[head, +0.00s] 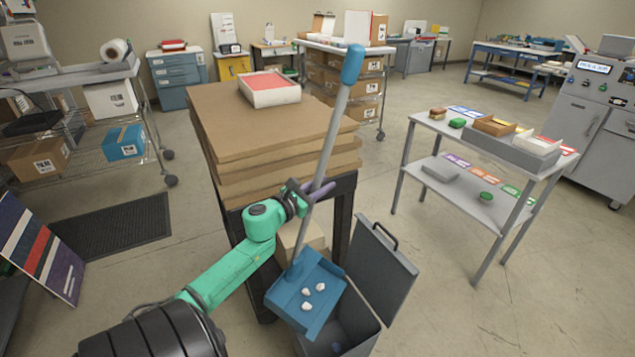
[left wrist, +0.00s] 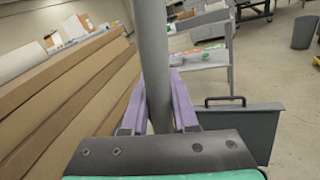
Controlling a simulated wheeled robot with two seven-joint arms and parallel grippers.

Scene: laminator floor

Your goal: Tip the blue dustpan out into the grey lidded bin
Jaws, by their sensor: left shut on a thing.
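The blue dustpan (head: 318,271) has a long grey handle with a blue grip end, and the handle leans up to the right. Several small white crumpled bits lie in its pan. My left gripper (head: 309,192) is shut on the dustpan handle, which also shows between its purple fingers in the left wrist view (left wrist: 154,75). The pan is over the left part of the grey bin (head: 362,325) and hides part of its opening. The bin's lid (head: 380,268) stands open on the right, and it also shows in the left wrist view (left wrist: 240,130). My right gripper is not in view.
A stack of brown cardboard sheets (head: 270,125) on a dark stand rises just behind the bin, with a white tray (head: 269,90) on top. A grey two-shelf table (head: 470,195) stands to the right. The floor between is clear.

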